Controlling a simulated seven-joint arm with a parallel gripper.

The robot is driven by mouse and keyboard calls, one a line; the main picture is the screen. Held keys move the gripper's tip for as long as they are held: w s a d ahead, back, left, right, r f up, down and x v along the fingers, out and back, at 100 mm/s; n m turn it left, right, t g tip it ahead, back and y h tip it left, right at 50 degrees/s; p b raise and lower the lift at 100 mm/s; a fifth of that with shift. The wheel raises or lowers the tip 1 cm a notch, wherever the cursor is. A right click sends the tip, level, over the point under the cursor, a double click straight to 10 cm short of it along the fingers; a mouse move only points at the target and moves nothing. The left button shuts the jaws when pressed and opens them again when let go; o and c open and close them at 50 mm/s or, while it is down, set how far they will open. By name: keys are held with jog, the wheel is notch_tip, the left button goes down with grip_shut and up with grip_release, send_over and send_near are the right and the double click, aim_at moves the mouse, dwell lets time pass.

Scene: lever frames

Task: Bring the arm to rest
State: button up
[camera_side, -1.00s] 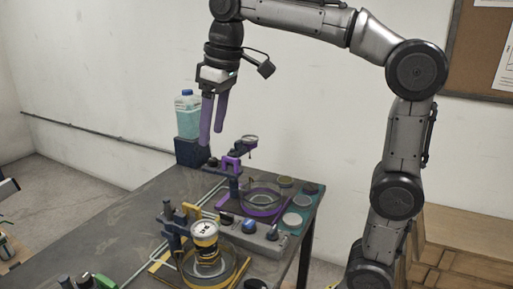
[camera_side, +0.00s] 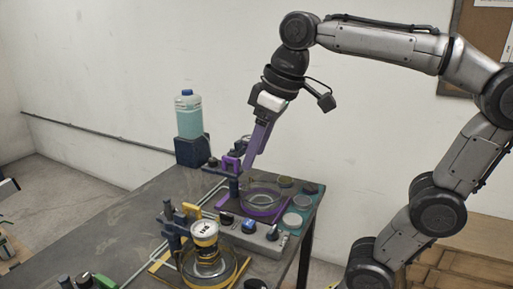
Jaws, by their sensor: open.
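My gripper (camera_side: 250,163) has purple fingers and hangs tilted above the back of the table. From this side the two fingers overlap, and nothing shows between them. The fingertips appear just above or in front of the purple lever fixture (camera_side: 230,165); I cannot tell whether they touch it. My arm reaches in from the right, with its elbow high.
A glass dish in a purple ring (camera_side: 262,207) stands below the gripper. A control box with knobs (camera_side: 252,232) lies between. A blue-liquid bottle (camera_side: 189,115) stands at the back left.

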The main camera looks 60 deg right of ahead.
jog(key=shift+s+r, duration=0.1)
jog(key=s+f, duration=0.4)
jog(key=f, duration=0.2)
jog(key=s+f+m+t, duration=0.1)
jog(key=s+f, duration=0.2)
jog(key=f, duration=0.4)
jog(key=shift+s+f+t, duration=0.25)
jog(key=shift+s+t, duration=0.05)
jog(key=shift+s, duration=0.1)
